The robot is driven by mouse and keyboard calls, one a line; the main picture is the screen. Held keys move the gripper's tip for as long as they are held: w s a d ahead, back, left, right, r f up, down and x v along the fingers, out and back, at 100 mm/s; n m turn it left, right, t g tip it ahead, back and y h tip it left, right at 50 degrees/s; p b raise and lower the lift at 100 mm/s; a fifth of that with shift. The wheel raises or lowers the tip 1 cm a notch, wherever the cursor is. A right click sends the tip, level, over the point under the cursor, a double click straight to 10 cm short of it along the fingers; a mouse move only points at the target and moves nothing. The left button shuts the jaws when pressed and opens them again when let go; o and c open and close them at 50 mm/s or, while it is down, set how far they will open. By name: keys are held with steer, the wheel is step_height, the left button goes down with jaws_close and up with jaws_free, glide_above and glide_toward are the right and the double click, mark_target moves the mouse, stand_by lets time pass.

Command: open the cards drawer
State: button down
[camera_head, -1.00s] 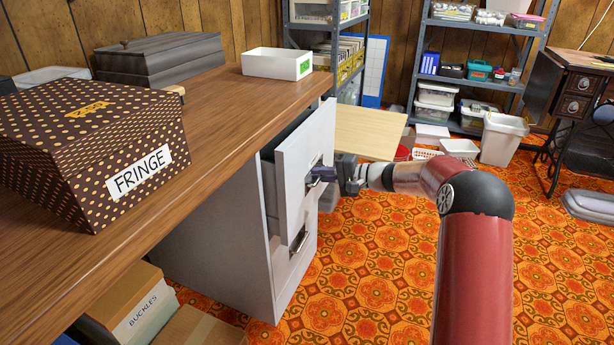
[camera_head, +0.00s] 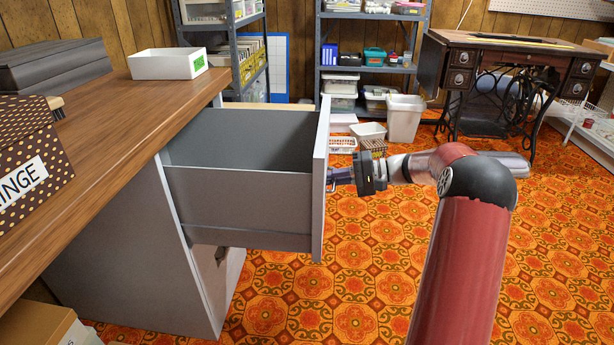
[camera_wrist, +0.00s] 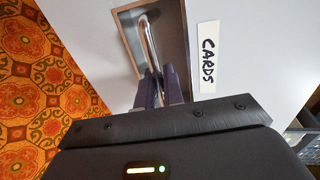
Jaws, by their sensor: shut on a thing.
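The cards drawer (camera_head: 240,205) is the upper grey drawer of the cabinet under the wooden desk. It stands pulled far out, and the part of its inside that shows looks empty. In the wrist view its front (camera_wrist: 245,25) carries a white CARDS label (camera_wrist: 208,52). Beside the label is a metal handle (camera_wrist: 153,45) in a recessed plate. My gripper (camera_head: 335,177) is at the drawer front, and in the wrist view its fingers (camera_wrist: 160,88) are shut on the handle. The fingertips' exact contact is partly hidden.
The lower drawer's handle (camera_head: 221,255) shows below the open drawer. A wooden desk (camera_head: 130,120) bears a white tray (camera_head: 166,65) and a dotted FRINGE box (camera_head: 30,150). Patterned carpet (camera_head: 370,270) lies clear around my arm. A white bin (camera_head: 404,118) and sewing table (camera_head: 510,55) stand behind.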

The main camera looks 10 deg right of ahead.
steer(key=shift+f+v, duration=0.25)
steer(key=shift+v, duration=0.85)
steer(key=shift+f+v, duration=0.2)
steer(key=shift+v, duration=0.85)
steer(key=shift+d, duration=0.1)
steer(key=c, duration=1.9)
jaws_free()
steer(key=shift+d, duration=0.1)
steer(key=p+v, duration=0.1)
steer(key=v, duration=0.6)
steer(key=shift+d, duration=0.25)
steer(key=shift+s, duration=0.15)
